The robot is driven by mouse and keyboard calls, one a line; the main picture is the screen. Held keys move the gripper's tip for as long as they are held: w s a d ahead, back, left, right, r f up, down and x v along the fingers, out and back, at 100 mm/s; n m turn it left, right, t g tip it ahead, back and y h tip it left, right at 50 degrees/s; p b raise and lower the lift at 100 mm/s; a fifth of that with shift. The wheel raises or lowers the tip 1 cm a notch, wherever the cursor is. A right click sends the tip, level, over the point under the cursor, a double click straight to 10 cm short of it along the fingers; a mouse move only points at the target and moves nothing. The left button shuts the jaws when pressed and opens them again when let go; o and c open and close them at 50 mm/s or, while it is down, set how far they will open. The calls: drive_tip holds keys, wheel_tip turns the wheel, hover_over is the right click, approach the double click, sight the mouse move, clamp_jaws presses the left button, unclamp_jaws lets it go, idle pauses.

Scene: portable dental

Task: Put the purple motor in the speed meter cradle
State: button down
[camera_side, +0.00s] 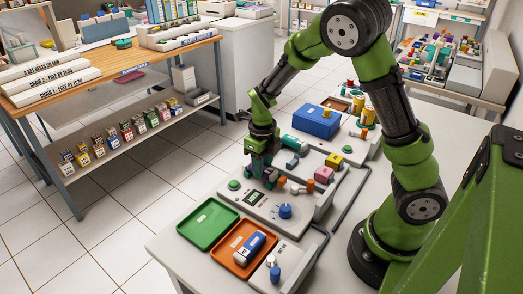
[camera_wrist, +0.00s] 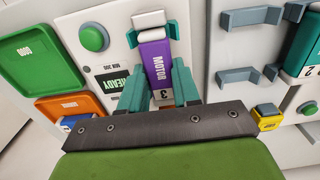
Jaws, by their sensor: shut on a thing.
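The purple motor (camera_wrist: 158,62), labelled "MOTOR" and "3", lies between the teal fingers of my gripper (camera_wrist: 157,75) in the wrist view. My gripper is shut on it, over the white speed meter (camera_wrist: 112,60) with its green button and "READY" screen. The cradle beneath is mostly hidden by the motor and fingers, so I cannot tell whether the motor touches it. In the side view my gripper (camera_side: 264,180) is low over the meter (camera_side: 262,208), just behind its screen; the motor is hard to make out there.
A green tray (camera_side: 208,222) and an orange tray (camera_side: 236,262) holding a blue motor (camera_side: 250,248) lie in front. Grey brackets (camera_wrist: 250,73) stand empty to the right in the wrist view. A blue box (camera_side: 318,122) stands behind; a blue knob (camera_side: 285,211) is near.

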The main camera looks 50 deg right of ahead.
idle(0.3)
drive_tip(key=c, duration=0.7)
unclamp_jaws()
drive_tip(key=shift+c, duration=0.2)
